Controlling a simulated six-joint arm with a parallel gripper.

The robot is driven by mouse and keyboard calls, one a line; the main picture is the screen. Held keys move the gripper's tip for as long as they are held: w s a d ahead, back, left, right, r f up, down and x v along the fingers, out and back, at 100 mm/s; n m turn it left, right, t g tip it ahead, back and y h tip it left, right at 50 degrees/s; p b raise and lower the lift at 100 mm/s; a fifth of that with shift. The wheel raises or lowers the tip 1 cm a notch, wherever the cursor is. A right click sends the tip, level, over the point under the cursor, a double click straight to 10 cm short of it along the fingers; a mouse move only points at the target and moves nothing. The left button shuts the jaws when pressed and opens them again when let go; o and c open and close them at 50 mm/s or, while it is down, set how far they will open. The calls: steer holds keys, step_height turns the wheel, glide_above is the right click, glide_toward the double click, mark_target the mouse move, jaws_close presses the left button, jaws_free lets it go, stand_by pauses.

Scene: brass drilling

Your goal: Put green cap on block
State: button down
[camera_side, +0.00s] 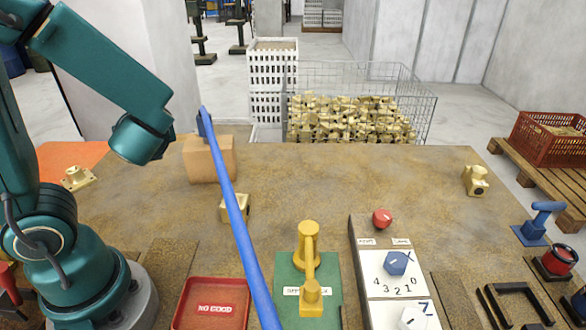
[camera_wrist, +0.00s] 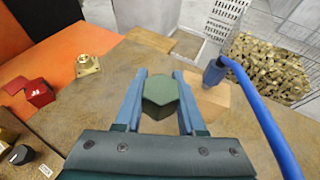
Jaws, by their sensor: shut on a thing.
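The green hexagonal cap (camera_wrist: 160,92) sits between the fingers of my gripper (camera_wrist: 160,82) in the wrist view, and the jaws are shut on it. A plain tan block (camera_side: 209,160) stands at the far left part of the bench in the side view. In the wrist view, a tan surface that looks like the block (camera_wrist: 213,93) shows just right of and behind the fingers. In the side view the cap is hidden and my fingertips cannot be made out. I cannot tell whether the cap touches the block.
A blue hose (camera_side: 238,215) crosses in front of the block. Brass fittings lie on the orange mat (camera_side: 64,157) edge, mid-bench (camera_side: 236,207) and far right (camera_side: 476,180). A yellow clamp (camera_side: 308,260), red tray (camera_side: 212,303) and switch panel (camera_side: 383,270) occupy the front. Centre-right bench is clear.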

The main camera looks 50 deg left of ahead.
steer(key=w+d, duration=0.1)
glide_above(232, 193)
steer(key=shift+m+t, duration=0.4)
step_height(232, 193, down, 7)
steer(key=shift+r, duration=0.1)
steer(key=shift+f, duration=2)
steer(key=shift+f, duration=0.15)
steer(key=c, duration=0.5)
jaws_free()
